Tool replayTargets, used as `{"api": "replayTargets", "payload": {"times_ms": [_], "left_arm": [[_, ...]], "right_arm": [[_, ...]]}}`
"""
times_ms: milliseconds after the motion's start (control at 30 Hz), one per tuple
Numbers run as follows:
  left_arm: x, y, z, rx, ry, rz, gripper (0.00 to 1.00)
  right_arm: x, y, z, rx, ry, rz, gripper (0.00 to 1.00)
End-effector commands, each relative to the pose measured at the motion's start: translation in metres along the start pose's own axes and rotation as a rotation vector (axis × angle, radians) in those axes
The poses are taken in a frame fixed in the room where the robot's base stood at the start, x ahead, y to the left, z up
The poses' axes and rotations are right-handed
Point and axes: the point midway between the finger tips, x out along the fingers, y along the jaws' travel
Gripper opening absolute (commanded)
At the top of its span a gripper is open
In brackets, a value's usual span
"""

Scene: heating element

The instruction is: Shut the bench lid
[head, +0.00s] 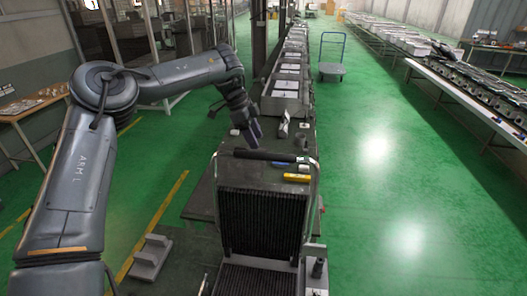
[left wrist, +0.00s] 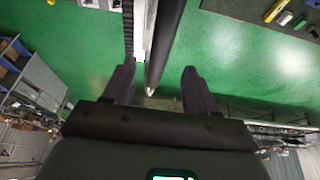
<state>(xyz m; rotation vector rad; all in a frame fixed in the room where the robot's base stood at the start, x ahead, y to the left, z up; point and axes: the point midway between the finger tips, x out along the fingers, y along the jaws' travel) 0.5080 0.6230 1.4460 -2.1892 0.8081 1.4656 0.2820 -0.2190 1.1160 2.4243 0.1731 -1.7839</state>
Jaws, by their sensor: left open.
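The bench lid (head: 262,222) is a black ribbed plate that stands raised, facing me, above a ribbed lower plate (head: 255,281). A dark bar handle (head: 265,156) runs across its top between metal side arms. My left gripper (head: 252,131) is just above and behind the left part of the handle, pointing down. In the left wrist view the left gripper (left wrist: 159,68) is open, with its two fingers apart. A dark bar (left wrist: 166,38), apparently the handle, shows between the fingers' lines; I cannot tell whether it touches them. My right gripper is not in view.
Behind the lid, the dark bench top (head: 230,165) holds a yellow tool (head: 296,178) and other small items. A line of grey boxes (head: 286,85) runs back from it. A blue-handled trolley (head: 332,68) stands on the open green floor to the right.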

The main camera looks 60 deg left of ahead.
Motion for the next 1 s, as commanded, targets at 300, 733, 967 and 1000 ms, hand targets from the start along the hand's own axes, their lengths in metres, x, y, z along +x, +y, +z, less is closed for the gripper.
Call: {"api": "replayTargets", "payload": {"times_ms": [300, 733, 967, 1000], "left_arm": [[0.047, 0.000, 0.000, 0.000, 0.000, 0.001, 0.57], [0.066, 0.000, 0.000, 0.000, 0.001, -0.001, 0.57], [0.066, 0.000, 0.000, 0.000, 0.001, -0.001, 0.42], [0.066, 0.000, 0.000, 0.000, 0.001, -0.001, 0.35]], "right_arm": [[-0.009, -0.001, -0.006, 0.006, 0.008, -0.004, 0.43], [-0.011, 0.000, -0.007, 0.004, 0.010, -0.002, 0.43], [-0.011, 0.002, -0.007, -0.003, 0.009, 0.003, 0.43], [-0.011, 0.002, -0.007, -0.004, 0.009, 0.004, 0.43]]}}
